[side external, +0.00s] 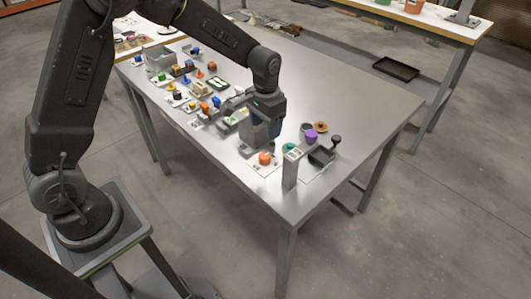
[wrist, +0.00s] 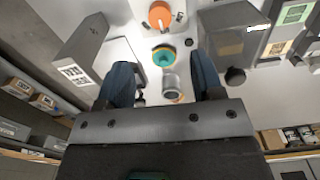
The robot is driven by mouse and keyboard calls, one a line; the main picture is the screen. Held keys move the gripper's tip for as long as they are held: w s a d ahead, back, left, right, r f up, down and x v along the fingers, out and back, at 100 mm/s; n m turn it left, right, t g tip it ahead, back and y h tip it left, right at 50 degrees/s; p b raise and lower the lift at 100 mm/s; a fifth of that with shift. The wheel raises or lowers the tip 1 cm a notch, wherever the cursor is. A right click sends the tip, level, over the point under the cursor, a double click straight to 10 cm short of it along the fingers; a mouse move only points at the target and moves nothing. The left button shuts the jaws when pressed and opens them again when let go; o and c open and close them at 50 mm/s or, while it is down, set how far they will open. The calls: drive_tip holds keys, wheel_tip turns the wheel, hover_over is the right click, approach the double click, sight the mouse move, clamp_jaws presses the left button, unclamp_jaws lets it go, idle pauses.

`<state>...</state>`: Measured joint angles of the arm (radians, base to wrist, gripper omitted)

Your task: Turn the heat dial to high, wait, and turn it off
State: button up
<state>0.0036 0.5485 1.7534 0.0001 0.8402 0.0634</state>
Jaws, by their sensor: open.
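An orange round knob (side external: 265,158) stands on a white plate (side external: 256,167) near the front edge of the table in the side view; it may be the heat dial, but no label is readable. My gripper (side external: 266,148) is low, close above or behind this knob; contact cannot be told. In the wrist view, my gripper (wrist: 162,82) has its two dark fingers wide apart. An orange round part (wrist: 160,15) with a pale bar lies ahead of the fingers, at the top edge. I cannot tell whether it is the same knob.
A teal and yellow round part (wrist: 164,55) and a grey cylinder (wrist: 172,83) lie between the fingers in the wrist view. A grey post (side external: 290,171), a purple knob (side external: 311,135) and a black ball-topped lever (side external: 337,139) stand right of my gripper. The table's far right is clear.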

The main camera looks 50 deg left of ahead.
sight(266, 156)
wheel_tip(266, 156, down, 11)
drive_tip(key=shift+r, duration=0.15)
drive_tip(key=shift+c, duration=0.3)
drive_tip(key=c, duration=0.9)
drive_tip(key=shift+o, duration=0.2)
drive_tip(key=shift+m, duration=0.3)
drive_tip(key=m, duration=0.5)
drive_tip(key=shift+m, duration=0.3)
drive_tip(key=m, duration=0.5)
drive_tip(key=shift+s+d+m, duration=0.1)
drive_tip(key=shift+m, duration=0.2)
